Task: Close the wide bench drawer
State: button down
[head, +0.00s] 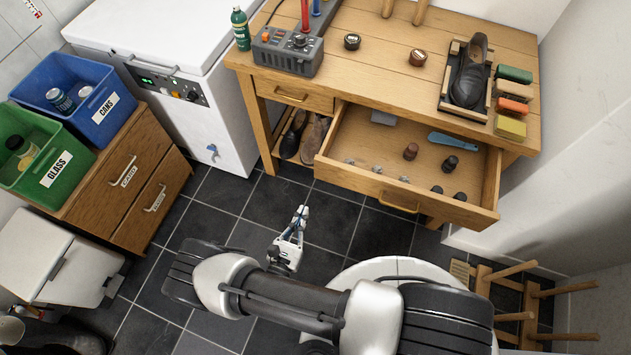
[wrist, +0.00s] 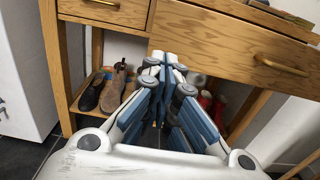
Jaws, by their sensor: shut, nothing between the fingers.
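The wide bench drawer (head: 408,196) is pulled well out from the wooden bench, on its right side in the head view. Its brass handle (head: 398,203) is on the front panel. Inside lie several small dark and grey pieces, a blue tool (head: 453,141) and a grey block. In the wrist view the drawer front (wrist: 235,48) spans the upper right, with its handle (wrist: 280,66) at the right. My gripper (head: 302,211) is shut and empty, in front of and left of the drawer, apart from it. It also shows in the wrist view (wrist: 168,62).
A smaller bench drawer (head: 291,94) left of the wide one is shut. Shoes (head: 303,136) stand on the shelf beneath. A white freezer (head: 180,90), a wooden cabinet with bins (head: 130,180) and a wooden rack (head: 515,317) stand around. Dark tiled floor lies clear before the bench.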

aim_at(320, 173)
jog(key=b+x, duration=0.1)
jog(key=x, duration=1)
jog(key=shift+w+d+f+b, duration=0.1)
jog(key=shift+w+b, duration=0.05)
jog(key=shift+b, duration=0.2)
jog(key=shift+w, duration=0.25)
jog(key=shift+w, duration=0.1)
